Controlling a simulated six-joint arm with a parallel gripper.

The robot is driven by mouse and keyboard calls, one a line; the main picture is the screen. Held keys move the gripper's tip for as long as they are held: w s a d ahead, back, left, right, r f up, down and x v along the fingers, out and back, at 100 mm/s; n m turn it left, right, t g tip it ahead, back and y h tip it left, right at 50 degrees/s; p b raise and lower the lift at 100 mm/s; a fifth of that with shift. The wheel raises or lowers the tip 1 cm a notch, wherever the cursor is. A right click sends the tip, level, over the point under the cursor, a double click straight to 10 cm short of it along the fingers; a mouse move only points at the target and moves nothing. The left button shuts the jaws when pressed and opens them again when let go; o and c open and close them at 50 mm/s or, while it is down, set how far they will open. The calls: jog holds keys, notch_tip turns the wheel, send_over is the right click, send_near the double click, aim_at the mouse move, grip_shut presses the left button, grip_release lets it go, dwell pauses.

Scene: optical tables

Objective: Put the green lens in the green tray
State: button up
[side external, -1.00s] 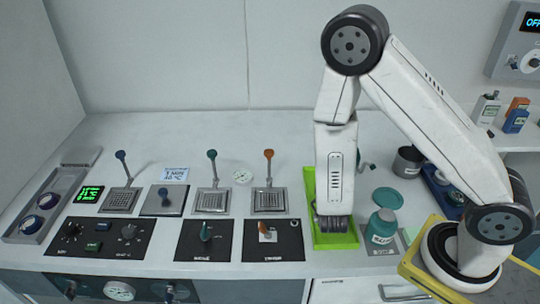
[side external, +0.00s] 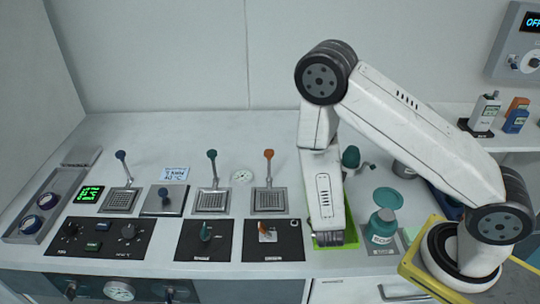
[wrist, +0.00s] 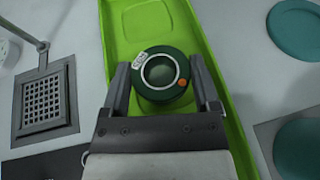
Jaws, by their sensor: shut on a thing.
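The green lens (wrist: 160,76) is a dark green ring with a clear centre, a white label and an orange dot. My gripper (wrist: 163,88) is shut on it, one finger on each side, in the wrist view. The bright green tray (wrist: 124,28) lies beneath the lens and extends past it on both sides. I cannot tell whether the lens touches the tray floor. In the side view my gripper (side external: 327,240) is over the front part of the tray (side external: 351,240). My arm hides most of the tray there, and the lens is not visible.
A teal bottle (side external: 382,228) and a teal disc (side external: 388,198) stand right of the tray. Left of it are a square grate (side external: 270,201) with an orange-knobbed lever and a black control panel (side external: 284,246). The bench's front edge is close to the tray.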

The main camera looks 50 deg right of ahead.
jog(key=shift+f, duration=0.35)
jog(key=o, duration=1.2)
jog(key=shift+o, duration=0.2)
jog(key=shift+a+r, duration=0.1)
jog(key=shift+r, duration=0.05)
jog(key=shift+s+a+r, duration=0.1)
jog(key=shift+s+a, duration=0.05)
jog(key=shift+a, duration=0.05)
jog(key=shift+v, duration=5.7)
jog(key=shift+d, duration=0.1)
